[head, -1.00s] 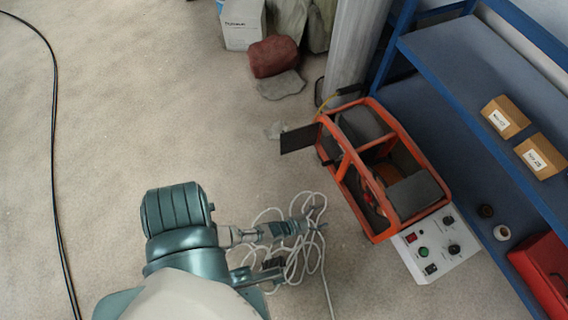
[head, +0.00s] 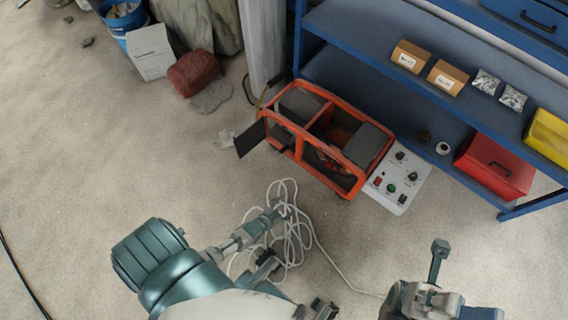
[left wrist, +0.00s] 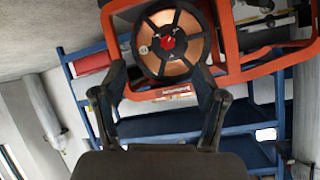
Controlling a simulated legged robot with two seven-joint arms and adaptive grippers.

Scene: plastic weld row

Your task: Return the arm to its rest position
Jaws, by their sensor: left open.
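My left gripper (head: 278,236) is open over the floor in the head view, beside and in front of the loops of white cable (head: 292,232). I cannot tell whether it touches them. It also shows in the left wrist view (left wrist: 160,72), its fingers spread with nothing between them. Beyond the fingers there is an orange-framed machine (head: 318,132) with a copper-coloured reel (left wrist: 168,45). In the head view the machine stands apart from the gripper, to its upper right. Part of my right arm (head: 430,298) shows at the lower right; its jaw state is unclear.
A blue shelf (head: 385,45) holds small boxes (head: 428,65), a red case (head: 495,167) and a yellow bin (head: 548,135). A grey control box (head: 397,182) sits beside the machine. The left floor is mostly clear.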

